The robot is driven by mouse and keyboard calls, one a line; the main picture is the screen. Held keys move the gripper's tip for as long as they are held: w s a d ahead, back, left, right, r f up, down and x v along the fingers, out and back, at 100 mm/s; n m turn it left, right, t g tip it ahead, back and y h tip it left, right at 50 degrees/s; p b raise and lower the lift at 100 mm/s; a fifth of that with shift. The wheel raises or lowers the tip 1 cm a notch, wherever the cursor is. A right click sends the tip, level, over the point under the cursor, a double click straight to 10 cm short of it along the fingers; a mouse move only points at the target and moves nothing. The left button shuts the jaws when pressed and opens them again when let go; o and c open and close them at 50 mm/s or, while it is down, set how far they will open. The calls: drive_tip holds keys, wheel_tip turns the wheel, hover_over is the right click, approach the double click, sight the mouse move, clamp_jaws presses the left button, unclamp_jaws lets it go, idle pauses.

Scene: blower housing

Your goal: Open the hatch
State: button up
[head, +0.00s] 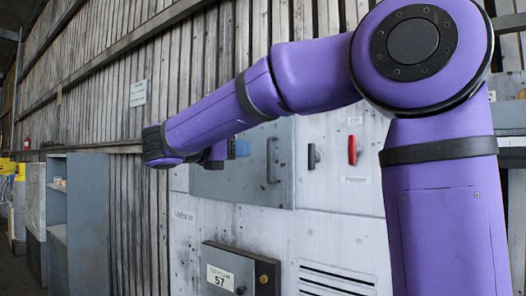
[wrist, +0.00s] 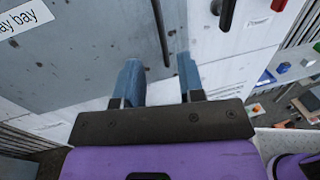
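The hatch is a grey panel (head: 235,185) on the front of the pale housing, and it lies flat in the front, looking closed. A dark upright bar handle (head: 272,160) is on its right part. In the wrist view the grey panel (wrist: 90,50) fills the upper left, and the handle (wrist: 160,30) runs down toward the gap between my fingertips. My gripper (wrist: 159,62) is open, with two blue fingers apart and nothing held. In the head view its blue fingertips (head: 240,148) show left of the handle; my arm hides the rest and the hatch's upper left.
Right of the hatch are a black handle (head: 313,156) and a red lever (head: 352,150). Below is a grey box (head: 240,272) labelled 57, beside a slotted vent (head: 335,280). A grey-blue shelf cabinet (head: 85,220) stands at left. A bench with small parts (wrist: 290,105) shows at right.

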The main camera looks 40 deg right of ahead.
drive_tip(key=d, duration=0.3)
drive_tip(key=w+d, duration=0.1)
drive_tip(key=d, duration=0.6)
drive_tip(key=shift+w+d, duration=0.25)
drive_tip(key=shift+w, duration=0.05)
drive_tip(key=shift+c, duration=0.5)
clamp_jaws()
